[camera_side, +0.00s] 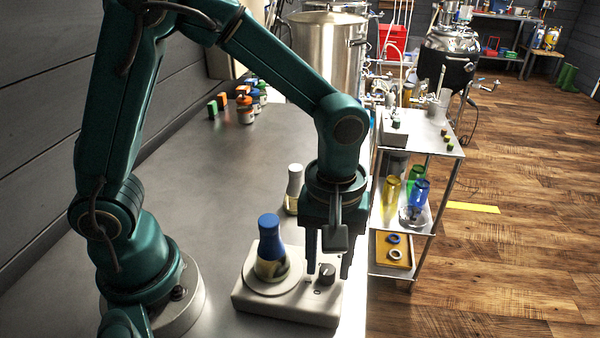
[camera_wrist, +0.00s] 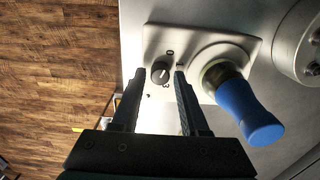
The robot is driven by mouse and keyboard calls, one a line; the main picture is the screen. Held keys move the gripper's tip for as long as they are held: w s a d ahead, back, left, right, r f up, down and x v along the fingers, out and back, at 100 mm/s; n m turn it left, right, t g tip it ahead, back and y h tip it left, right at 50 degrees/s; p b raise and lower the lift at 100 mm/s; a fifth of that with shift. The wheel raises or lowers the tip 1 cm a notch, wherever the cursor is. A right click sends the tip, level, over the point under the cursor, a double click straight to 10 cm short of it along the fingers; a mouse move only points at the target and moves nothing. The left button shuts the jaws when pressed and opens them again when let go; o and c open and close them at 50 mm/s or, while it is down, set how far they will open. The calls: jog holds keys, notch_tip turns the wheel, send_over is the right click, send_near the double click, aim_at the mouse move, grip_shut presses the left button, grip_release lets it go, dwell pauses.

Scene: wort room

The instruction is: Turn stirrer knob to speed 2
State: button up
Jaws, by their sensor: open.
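The stirrer (camera_side: 285,306) is a pale, low box on the steel bench, with a round plate at its left. A blue-topped bottle (camera_side: 269,246) stands upright on the plate; it also shows in the wrist view (camera_wrist: 245,108). The dark round stirrer knob (camera_side: 327,273) is at the right of the stirrer. In the wrist view the knob (camera_wrist: 160,73) sits between my gripper's fingertips, with small marks around it; its exact setting is too small to read. My gripper (camera_side: 329,268) points down over the knob, open, with one finger on either side (camera_wrist: 159,77). Contact is not clear.
A pale bottle (camera_side: 295,189) stands behind the stirrer, close to my gripper. A shelf cart (camera_side: 440,146) with coloured vessels is to the right, past the bench edge. Several small bottles (camera_side: 246,111) stand farther back. The middle of the bench is clear.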

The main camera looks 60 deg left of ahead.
jog(key=shift+f, duration=0.4)
grip_shut()
